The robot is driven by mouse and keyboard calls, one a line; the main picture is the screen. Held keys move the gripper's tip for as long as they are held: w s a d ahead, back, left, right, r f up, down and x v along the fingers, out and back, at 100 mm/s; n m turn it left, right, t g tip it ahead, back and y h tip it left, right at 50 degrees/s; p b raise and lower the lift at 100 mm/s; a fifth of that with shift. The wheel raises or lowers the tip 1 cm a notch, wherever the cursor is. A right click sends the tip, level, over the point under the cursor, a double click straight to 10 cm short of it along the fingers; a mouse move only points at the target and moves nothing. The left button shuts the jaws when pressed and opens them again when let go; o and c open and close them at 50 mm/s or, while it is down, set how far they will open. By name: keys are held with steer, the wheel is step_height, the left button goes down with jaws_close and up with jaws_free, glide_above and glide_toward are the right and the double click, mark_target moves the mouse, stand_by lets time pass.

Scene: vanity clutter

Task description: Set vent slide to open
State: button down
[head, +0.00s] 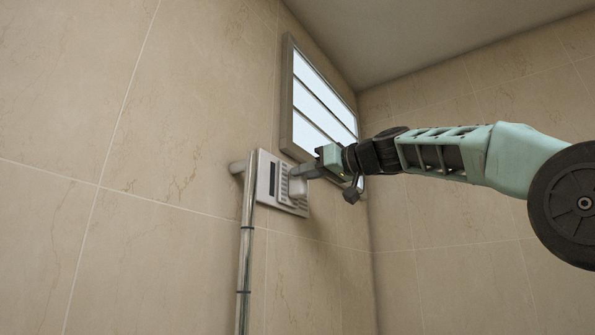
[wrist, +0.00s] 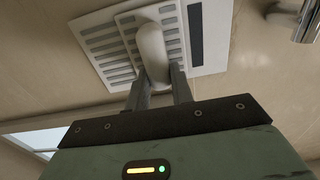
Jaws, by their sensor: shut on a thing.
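The vent (head: 272,180) is a pale plate with rows of slots, fixed on the tiled wall. In the wrist view the vent plate (wrist: 100,43) fills the top middle, with a dark rectangular slot at its right side. The vent slide's pale rounded knob (wrist: 152,50) stands out from the slotted part; it also shows in the head view (head: 297,187). My gripper (head: 300,172) reaches the vent from the right. In the wrist view my gripper's fingers (wrist: 160,88) are shut on the knob, one on each side. The fingers partly hide the knob's lower end.
A chrome pipe (head: 246,245) runs down the wall just left of the vent, and its fitting shows in the wrist view (wrist: 306,22). A framed window (head: 318,110) with slats is above and right of the vent, close to my arm.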

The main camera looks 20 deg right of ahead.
steer(key=shift+w+d+r, duration=0.1)
steer(key=shift+w+d, duration=0.35)
steer(key=shift+d, duration=0.15)
steer(key=shift+w+d, duration=0.4)
steer(key=shift+d, duration=0.2)
steer(key=c, duration=1.2)
jaws_free()
steer(key=shift+s, duration=0.1)
steer(key=b+v, duration=0.7)
steer(key=v, duration=1)
